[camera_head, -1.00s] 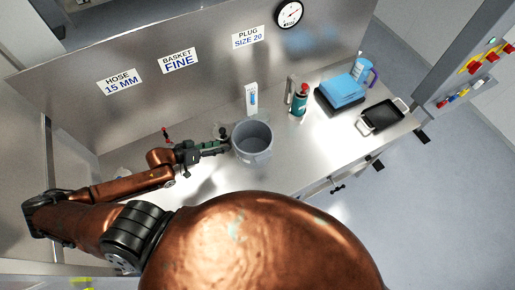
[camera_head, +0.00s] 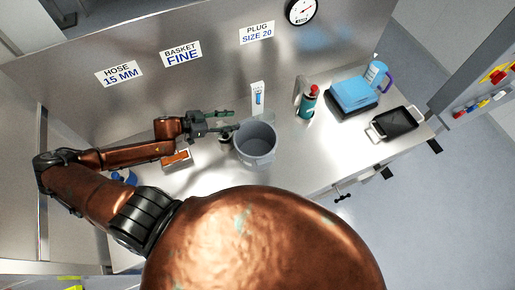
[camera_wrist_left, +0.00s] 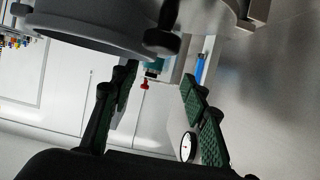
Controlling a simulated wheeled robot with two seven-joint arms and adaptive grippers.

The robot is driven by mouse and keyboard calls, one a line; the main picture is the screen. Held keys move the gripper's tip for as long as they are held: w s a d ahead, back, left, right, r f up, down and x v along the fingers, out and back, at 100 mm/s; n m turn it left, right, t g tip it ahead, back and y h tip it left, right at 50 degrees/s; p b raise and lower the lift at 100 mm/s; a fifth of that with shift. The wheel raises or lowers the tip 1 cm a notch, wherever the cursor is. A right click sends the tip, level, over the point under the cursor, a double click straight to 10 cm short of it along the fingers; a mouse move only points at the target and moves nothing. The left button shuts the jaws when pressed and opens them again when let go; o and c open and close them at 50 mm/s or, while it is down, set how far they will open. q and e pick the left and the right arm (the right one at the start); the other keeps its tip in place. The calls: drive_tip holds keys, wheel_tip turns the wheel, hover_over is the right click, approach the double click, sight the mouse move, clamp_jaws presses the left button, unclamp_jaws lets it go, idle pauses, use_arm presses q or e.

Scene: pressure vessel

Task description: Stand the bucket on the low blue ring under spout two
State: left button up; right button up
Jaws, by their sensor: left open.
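The grey bucket (camera_head: 255,146) stands upright and open-topped on the steel counter, and it looks empty. My left gripper (camera_head: 232,121) is open and empty, just beyond the bucket's left rim and seemingly above it. In the left wrist view the gripper's green-padded fingers (camera_wrist_left: 156,80) are apart, with a dark grey rounded body, likely the bucket (camera_wrist_left: 95,22), at the top edge. A low blue object, perhaps the blue ring (camera_head: 125,177), shows partly behind my left arm. I cannot make out spout two. My right gripper is out of view.
An orange-topped box (camera_head: 178,160) sits beside my left forearm. A green bottle with a red top (camera_head: 307,103), a blue stack (camera_head: 352,93), a blue jug (camera_head: 376,74) and a black tray (camera_head: 394,124) stand to the right. The steel back wall (camera_head: 215,80) rises behind the counter.

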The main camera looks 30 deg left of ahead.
sight(250, 120)
use_arm(q)
drive_tip(key=x, duration=0.3)
drive_tip(key=shift+w+d+f+p, duration=0.15)
drive_tip(key=shift+w+d+p, duration=0.05)
drive_tip(key=shift+p, duration=0.1)
drive_tip(key=x, duration=0.3)
drive_tip(key=shift+w+d+f+p, duration=0.2)
drive_tip(key=shift+f+p, duration=0.1)
drive_tip(key=shift+p, duration=0.1)
drive_tip(key=shift+w+d+f, duration=0.15)
drive_tip(key=shift+c, duration=1)
drive_tip(key=c, duration=0.6)
drive_tip(key=shift+f, duration=0.1)
clamp_jaws()
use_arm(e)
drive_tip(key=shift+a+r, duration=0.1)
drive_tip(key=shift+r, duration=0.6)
